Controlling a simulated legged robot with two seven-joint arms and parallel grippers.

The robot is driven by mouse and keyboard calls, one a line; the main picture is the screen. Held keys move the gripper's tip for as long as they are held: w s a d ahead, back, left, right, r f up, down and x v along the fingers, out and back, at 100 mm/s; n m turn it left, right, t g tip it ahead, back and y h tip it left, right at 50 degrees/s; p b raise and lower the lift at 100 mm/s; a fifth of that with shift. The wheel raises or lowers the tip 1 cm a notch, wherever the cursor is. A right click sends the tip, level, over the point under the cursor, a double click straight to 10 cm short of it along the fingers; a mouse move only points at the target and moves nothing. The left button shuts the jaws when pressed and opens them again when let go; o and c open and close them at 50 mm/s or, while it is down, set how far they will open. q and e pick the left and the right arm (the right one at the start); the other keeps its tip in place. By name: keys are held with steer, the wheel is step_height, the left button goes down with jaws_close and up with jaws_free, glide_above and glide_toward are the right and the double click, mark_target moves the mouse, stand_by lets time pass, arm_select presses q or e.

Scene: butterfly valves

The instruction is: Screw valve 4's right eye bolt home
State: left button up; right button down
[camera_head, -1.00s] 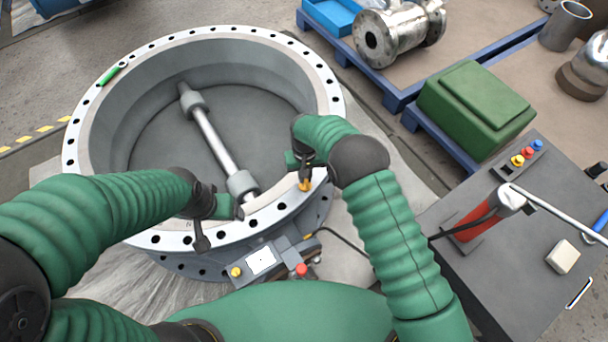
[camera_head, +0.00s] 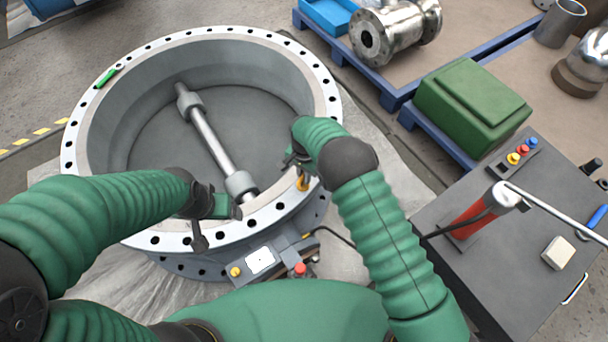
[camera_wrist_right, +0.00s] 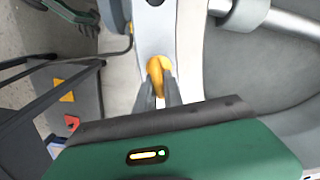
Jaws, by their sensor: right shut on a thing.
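The valve is a big grey ring with a pale drilled flange (camera_head: 88,108) and a shaft (camera_head: 208,136) across its bore. The yellow eye bolt (camera_head: 302,184) stands at the near right of the flange. My right gripper (camera_head: 301,175) is over it. In the right wrist view, the eye bolt (camera_wrist_right: 160,66) sits between the two dark fingertips of the right gripper (camera_wrist_right: 159,82), which is shut on it. The bolt's thread is hidden. My left gripper (camera_head: 236,208) is at the near flange edge; its jaws are too unclear to read.
A control box (camera_head: 262,262) with buttons is at the valve's near side. A grey bench (camera_head: 500,275) with a red hand pump (camera_head: 472,218) stands to the right. A green case (camera_head: 474,105) is behind it. A green tool (camera_head: 106,77) lies on the far left flange.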

steer(key=shift+w+r+m, duration=0.1)
steer(key=shift+w+m, duration=0.05)
steer(key=shift+m, duration=0.25)
steer(key=c, duration=1.5)
jaws_free()
steer(key=shift+o, duration=0.2)
step_height(320, 180, up, 17)
steer(key=p, duration=0.2)
steer(key=shift+f, duration=0.2)
